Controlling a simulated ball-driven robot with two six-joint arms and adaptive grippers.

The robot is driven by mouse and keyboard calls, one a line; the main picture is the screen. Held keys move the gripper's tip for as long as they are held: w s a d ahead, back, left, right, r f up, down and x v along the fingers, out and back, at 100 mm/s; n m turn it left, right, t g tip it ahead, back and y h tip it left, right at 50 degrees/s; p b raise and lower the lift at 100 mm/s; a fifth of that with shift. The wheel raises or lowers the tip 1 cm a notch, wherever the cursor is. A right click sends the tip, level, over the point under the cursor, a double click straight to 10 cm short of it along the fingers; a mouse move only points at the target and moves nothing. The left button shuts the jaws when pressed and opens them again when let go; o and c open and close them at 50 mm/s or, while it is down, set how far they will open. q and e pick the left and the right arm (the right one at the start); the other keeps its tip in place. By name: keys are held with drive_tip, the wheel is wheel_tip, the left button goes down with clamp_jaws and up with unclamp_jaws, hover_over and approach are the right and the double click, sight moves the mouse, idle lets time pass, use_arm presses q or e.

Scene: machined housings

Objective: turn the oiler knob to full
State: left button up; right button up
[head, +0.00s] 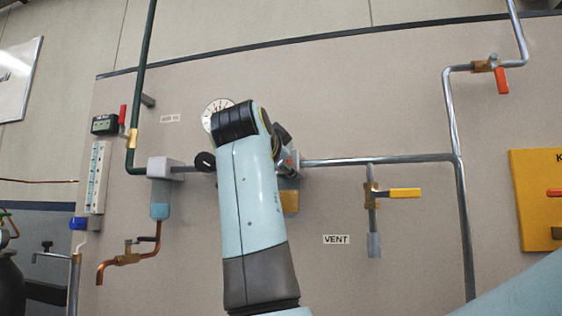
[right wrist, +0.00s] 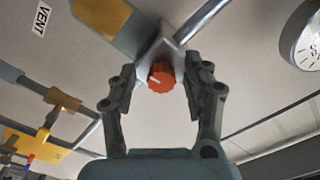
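The oiler knob (right wrist: 161,77) is a round, ribbed orange-red dial with a pale pointer mark, seen almost face-on in the right wrist view. It sits on a grey metal body (right wrist: 160,45) in the pipe line, with the oiler's yellow bowl (right wrist: 104,14) beside it. My right gripper (right wrist: 160,80) is open, one finger on each side of the knob, with a gap visible on both sides. In the head view my right arm hides most of the oiler; its yellow bowl (head: 290,203) shows beside the arm. I cannot see scale marks around the knob. My left gripper is out of view.
A dial gauge (head: 217,108) is partly behind my arm. To the left is a grey unit with a blue bowl (head: 160,198). A red-handled valve (head: 502,80) is at upper right.

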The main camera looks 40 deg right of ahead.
drive_tip(key=shift+r, duration=0.2)
wheel_tip(320, 180, up, 10)
drive_tip(key=shift+f, duration=0.15)
idle(0.4)
